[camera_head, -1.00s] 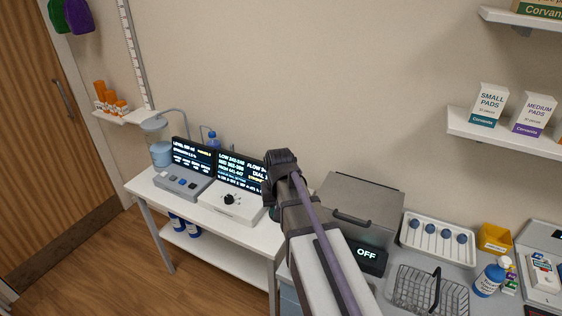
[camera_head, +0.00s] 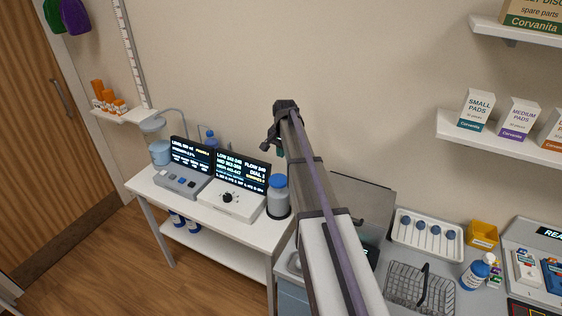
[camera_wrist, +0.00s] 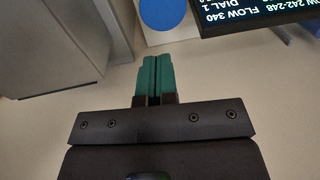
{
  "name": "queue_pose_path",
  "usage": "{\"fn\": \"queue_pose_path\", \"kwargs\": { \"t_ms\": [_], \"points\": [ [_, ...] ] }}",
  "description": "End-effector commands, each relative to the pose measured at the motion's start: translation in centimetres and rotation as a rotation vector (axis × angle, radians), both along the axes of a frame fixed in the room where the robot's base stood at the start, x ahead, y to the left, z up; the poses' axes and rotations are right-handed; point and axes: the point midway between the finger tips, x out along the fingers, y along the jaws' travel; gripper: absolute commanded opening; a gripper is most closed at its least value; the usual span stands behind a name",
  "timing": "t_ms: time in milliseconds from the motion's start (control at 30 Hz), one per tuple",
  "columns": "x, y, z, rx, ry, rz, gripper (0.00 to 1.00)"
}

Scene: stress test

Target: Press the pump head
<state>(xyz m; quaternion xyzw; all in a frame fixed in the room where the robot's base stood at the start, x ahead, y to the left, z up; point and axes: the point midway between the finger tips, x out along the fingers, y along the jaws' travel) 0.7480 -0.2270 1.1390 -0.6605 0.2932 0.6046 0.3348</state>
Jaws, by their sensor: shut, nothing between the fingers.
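A white-and-blue pump bottle (camera_head: 474,274) stands upright on the right-hand counter in the head view. Its small whitish pump head (camera_head: 489,258) is at the top, beside other small bottles. My gripper (camera_head: 280,151) is far to the left of it, raised in front of the wall, above a grey bottle with a blue cap (camera_head: 278,182). In the wrist view the green fingertips of my gripper (camera_wrist: 155,73) are together with nothing between them. A round blue top (camera_wrist: 162,12) shows beyond them, probably that same cap. The pump bottle is not in the wrist view.
A wire basket (camera_head: 420,290) stands left of the pump bottle. Behind are a white tray (camera_head: 398,246) with blue-ended items and a yellow bin (camera_head: 482,235). A grey box (camera_head: 355,200) is partly hidden by my arm. Lit displays (camera_head: 242,170) stand on the left table.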

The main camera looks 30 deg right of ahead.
Motion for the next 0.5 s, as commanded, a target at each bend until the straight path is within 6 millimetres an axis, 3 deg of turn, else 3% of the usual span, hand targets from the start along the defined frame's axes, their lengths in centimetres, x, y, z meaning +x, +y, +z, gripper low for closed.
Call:
{"fn": "queue_pose_path", "kwargs": {
  "t_ms": [33,500],
  "points": [
    [0.1,0.0,-1.7,0.0,0.0,0.0,0.0],
    [1.0,0.2,-11.6,0.0,0.0,0.001,0.0]
  ]
}}
